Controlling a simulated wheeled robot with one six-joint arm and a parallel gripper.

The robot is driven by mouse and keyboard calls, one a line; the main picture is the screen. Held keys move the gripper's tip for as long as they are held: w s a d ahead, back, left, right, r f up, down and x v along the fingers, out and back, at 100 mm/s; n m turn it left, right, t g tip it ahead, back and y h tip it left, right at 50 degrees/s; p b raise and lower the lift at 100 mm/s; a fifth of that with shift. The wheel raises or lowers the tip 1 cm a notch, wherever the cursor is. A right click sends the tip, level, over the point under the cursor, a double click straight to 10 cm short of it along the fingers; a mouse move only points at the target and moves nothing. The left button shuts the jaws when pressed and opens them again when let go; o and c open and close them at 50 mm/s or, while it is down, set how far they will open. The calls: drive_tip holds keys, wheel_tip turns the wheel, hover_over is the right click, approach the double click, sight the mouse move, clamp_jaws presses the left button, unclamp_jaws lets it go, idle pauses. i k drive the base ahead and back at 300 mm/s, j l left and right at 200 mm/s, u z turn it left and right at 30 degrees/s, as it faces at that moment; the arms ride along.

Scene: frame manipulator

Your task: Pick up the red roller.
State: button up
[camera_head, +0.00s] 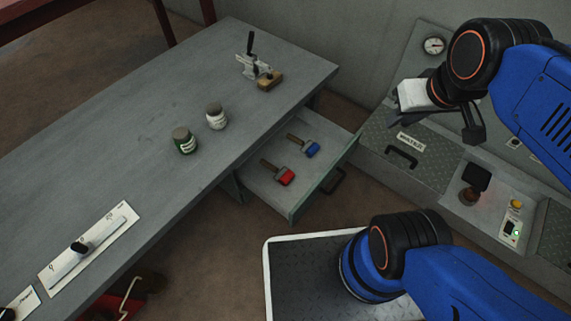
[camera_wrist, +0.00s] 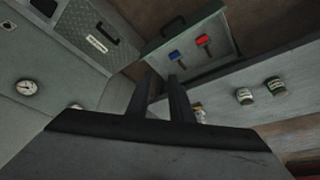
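The red roller (camera_head: 285,177) lies flat in an open drawer (camera_head: 321,187) under the workbench, its handle pointing up and left. In the wrist view the red roller (camera_wrist: 202,39) is far beyond my fingers, in the upper middle. My gripper (camera_head: 438,112) is raised to the right of the drawer, well apart from the roller. In the wrist view my gripper (camera_wrist: 161,88) shows two dark fingers with a gap between them, open and empty.
A blue roller (camera_head: 312,150) lies beside the red one in the drawer. Two jars (camera_head: 184,141) and a clamp-like tool (camera_head: 255,66) stand on the workbench (camera_head: 130,130). A metal console (camera_head: 420,150) with a handle stands right of the drawer.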

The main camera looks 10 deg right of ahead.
sight(289, 175)
drive_tip(key=k+j+u, duration=0.1)
drive_tip(key=k+u, duration=0.15)
drive_tip(key=u, duration=0.15)
drive_tip(key=k+j+u, duration=0.15)
drive_tip(key=u, duration=0.25)
drive_tip(key=k, duration=0.05)
